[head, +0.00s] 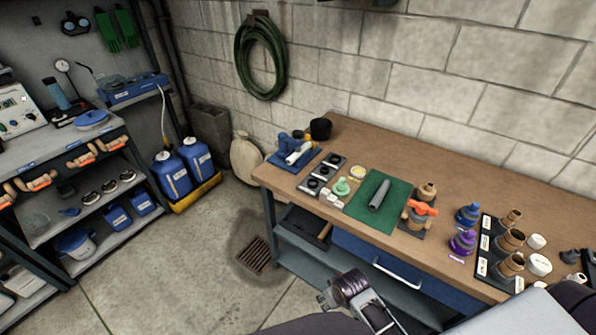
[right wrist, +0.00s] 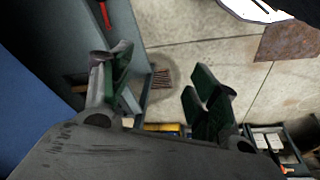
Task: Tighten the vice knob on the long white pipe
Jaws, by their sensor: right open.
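No long white pipe clamped in a vice can be made out with certainty. A blue tray (head: 281,160) at the workbench's left end holds small blue parts and a short-looking white pipe piece (head: 299,153); whether a vice knob is among them is too small to tell. A grey pipe (head: 380,195) lies on a green mat. My right gripper (head: 352,290) is low in front of the bench, apart from everything on it. My left gripper is out of view.
The wooden workbench (head: 450,190) runs along the block wall. On it are an orange-handled valve (head: 422,208), blue and purple fittings (head: 463,240) and a black rack of brown fittings (head: 497,245). Blue jugs (head: 170,175) stand left. Floor around the drain grate (head: 254,254) is clear.

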